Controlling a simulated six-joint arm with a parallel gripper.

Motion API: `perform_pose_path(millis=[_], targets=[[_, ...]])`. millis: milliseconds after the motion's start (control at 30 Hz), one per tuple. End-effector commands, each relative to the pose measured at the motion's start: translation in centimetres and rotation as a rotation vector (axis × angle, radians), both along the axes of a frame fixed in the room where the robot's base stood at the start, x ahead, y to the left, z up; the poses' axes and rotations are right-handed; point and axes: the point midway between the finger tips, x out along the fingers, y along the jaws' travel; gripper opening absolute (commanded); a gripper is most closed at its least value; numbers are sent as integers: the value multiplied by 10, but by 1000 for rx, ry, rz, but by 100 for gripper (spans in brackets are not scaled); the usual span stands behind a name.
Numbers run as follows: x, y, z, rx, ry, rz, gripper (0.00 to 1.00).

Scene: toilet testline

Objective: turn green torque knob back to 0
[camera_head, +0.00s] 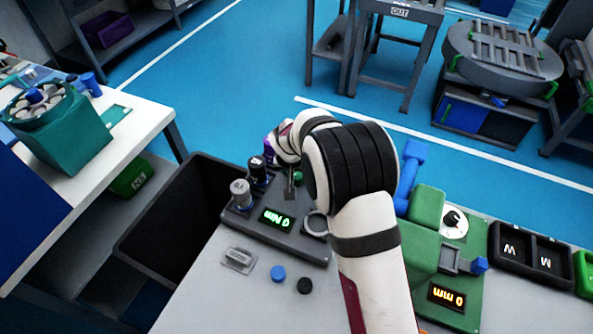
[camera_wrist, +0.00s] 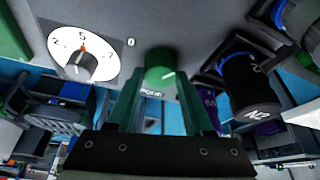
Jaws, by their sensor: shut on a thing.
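The green torque knob (camera_wrist: 160,66) is between the fingertips of my gripper (camera_wrist: 158,84) in the wrist view. The fingers are shut on its sides, and a pale line shows on its face. A small green part that looks like the same knob (camera_head: 298,177) shows in the head view beside my arm, which hides most of the gripper there. A display (camera_head: 277,219) on the grey test station (camera_head: 292,243) reads 0 Nm, upside down to me.
Grey and black cylinders (camera_head: 242,193) stand left of the knob, close to my arm. A green station (camera_head: 462,284) with a 0 mm display is on the right. Blue (camera_head: 278,272) and black (camera_head: 304,286) round pieces lie in front. A dark bin (camera_head: 180,213) is left.

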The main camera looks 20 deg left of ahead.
Motion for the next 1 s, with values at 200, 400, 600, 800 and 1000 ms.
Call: perform_pose_path(millis=[200, 400, 600, 800, 1000], targets=[[0, -1, 0, -1, 1, 0, 0], [0, -1, 0, -2, 1, 33, 0], [0, -2, 0, 0, 2, 143, 0], [1, -3, 0, 1, 2, 316, 0], [2, -4, 0, 2, 5, 503, 0]])
